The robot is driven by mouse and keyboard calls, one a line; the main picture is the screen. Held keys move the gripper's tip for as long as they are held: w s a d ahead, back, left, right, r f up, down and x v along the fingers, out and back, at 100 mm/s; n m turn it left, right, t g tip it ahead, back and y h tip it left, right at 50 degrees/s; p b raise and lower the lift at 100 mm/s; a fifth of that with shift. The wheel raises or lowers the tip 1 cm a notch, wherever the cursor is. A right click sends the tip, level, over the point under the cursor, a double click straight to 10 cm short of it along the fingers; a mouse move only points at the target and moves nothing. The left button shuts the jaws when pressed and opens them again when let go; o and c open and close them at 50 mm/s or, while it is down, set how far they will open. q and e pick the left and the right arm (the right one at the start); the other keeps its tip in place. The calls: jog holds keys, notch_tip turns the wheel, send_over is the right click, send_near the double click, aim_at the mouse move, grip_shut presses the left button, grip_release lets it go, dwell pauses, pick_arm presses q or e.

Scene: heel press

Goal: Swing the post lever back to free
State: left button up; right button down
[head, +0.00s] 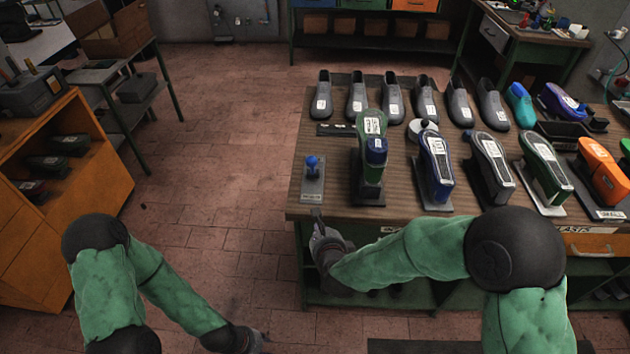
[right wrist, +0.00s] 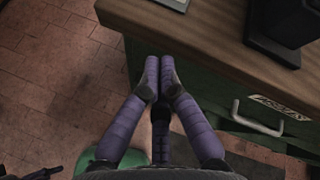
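A small lever with a round blue knob (head: 312,162) stands on a grey base plate (head: 311,190) at the workbench's left front corner. The plate's near edge (right wrist: 172,3) also shows at the top of the right wrist view. My right gripper (head: 317,214) is just off the bench's front edge, near the lever and apart from it. In the right wrist view its fingers (right wrist: 160,66) are together with nothing visible between them. My left gripper (head: 262,338) is low over the floor, left of the bench; its fingers are too dark and small to read.
The workbench (head: 335,210) carries a row of grey shoe lasts (head: 357,98) at the back and several mounted forms along the front. A green form with a blue part (head: 372,150) stands right of the lever. An orange shelf (head: 90,190) is far left, with open floor between.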

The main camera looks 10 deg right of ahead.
notch_tip(320, 180, up, 7)
jog(key=m+t+h+b, duration=0.1)
jog(key=m+t, duration=0.2)
jog(key=m, duration=0.6)
jog(key=shift+w+h+b, duration=0.15)
jog(key=shift+h+b, duration=0.15)
jog(key=shift+f, duration=0.1)
jog(key=b, duration=0.2)
send_near(314, 169)
jog(key=f, duration=0.2)
jog(key=w+f, duration=0.1)
jog(key=shift+w+d+f, duration=0.15)
jog(key=shift+d+f, duration=0.05)
jog(key=shift+f, duration=0.2)
jog(key=w, duration=0.1)
jog(key=w+r, duration=0.1)
jog(key=w, duration=0.1)
jog(key=shift+r, duration=0.35)
jog(key=shift+w+r+b, duration=0.25)
jog(key=shift+w+b, duration=0.05)
jog(key=shift+w, duration=0.15)
jog(key=shift+w+d+r+g+p, duration=0.15)
jog(key=shift+r+g+p, duration=0.2)
jog(key=shift+p, duration=0.6)
